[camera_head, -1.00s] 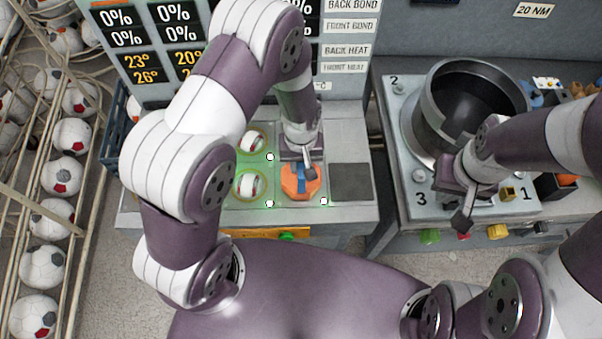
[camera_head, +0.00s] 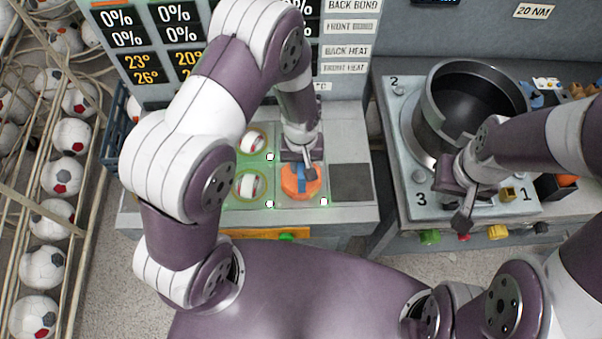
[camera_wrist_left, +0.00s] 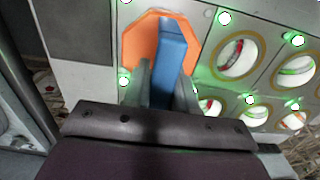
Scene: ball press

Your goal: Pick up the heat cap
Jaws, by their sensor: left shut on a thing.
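The heat cap (camera_head: 301,184) is an orange, many-sided disc with a blue bar handle (camera_head: 301,176). It is at the right side of the press top, beside the round openings. In the left wrist view the cap (camera_wrist_left: 140,48) lies ahead of the fingers and its blue handle (camera_wrist_left: 176,45) runs between them. My left gripper (camera_head: 306,168) is shut on the blue handle from above. I cannot tell whether the cap rests on the surface or is slightly raised. My right gripper (camera_head: 463,205) is at the metal pot's station, away from the cap; its finger opening is unclear.
Round openings with balls (camera_head: 250,185) lie left of the cap, ringed by green light. A dark square plate (camera_head: 350,182) lies to its right. A black metal pot (camera_head: 470,95) stands on the right station. A rack of soccer balls (camera_head: 65,180) stands at far left.

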